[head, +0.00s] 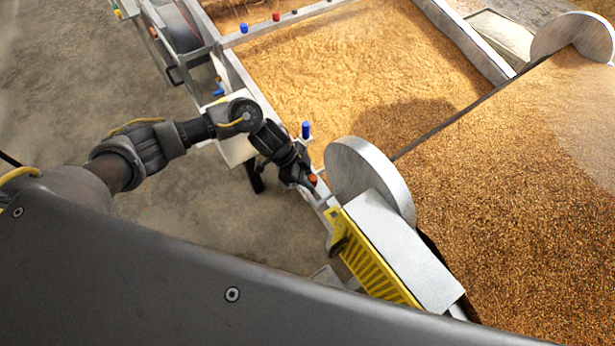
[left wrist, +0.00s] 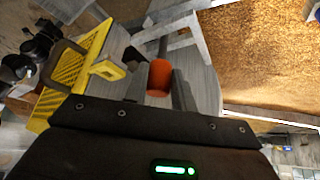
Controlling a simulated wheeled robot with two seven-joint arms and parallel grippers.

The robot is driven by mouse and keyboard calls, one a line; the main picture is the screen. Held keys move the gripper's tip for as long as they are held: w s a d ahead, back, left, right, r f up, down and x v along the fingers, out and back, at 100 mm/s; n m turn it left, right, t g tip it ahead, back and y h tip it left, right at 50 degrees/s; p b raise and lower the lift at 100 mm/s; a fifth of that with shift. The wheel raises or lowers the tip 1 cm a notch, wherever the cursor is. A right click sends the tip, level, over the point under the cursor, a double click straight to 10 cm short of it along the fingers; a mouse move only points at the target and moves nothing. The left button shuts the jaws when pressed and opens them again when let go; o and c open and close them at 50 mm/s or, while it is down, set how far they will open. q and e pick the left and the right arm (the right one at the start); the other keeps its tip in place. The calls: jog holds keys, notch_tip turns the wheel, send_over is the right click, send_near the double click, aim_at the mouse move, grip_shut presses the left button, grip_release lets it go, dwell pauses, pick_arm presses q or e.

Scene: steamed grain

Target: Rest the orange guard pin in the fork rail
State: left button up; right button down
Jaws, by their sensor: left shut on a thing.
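The orange guard pin (head: 312,179) shows as a small orange end at my left gripper (head: 306,182) in the head view. In the left wrist view the pin (left wrist: 160,77) is a short orange cylinder between the fingers, and the left gripper is shut on it. A pale metal rail (head: 322,191) runs close by the gripper, beside the pan's corner. In the left wrist view a pale metal frame (left wrist: 168,42) lies just beyond the pin. I cannot tell which part is the fork, nor whether the pin touches it. My right gripper is not in view.
A yellow slotted guard (head: 378,266) and a large metal disc (head: 370,180) stand close to the gripper. A blue peg (head: 305,130) stands on the near frame. Grain beds (head: 370,60) fill the right side. Concrete floor (head: 60,100) is open at left.

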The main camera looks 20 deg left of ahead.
pick_arm(q)
jog(key=shift+f+b, duration=0.7)
jog(key=shift+f, duration=1)
jog(key=o, duration=1.1)
jog(key=shift+c, duration=0.2)
jog(key=v, duration=1)
jog(key=shift+a+r, duration=0.2)
jog(key=shift+r, duration=0.2)
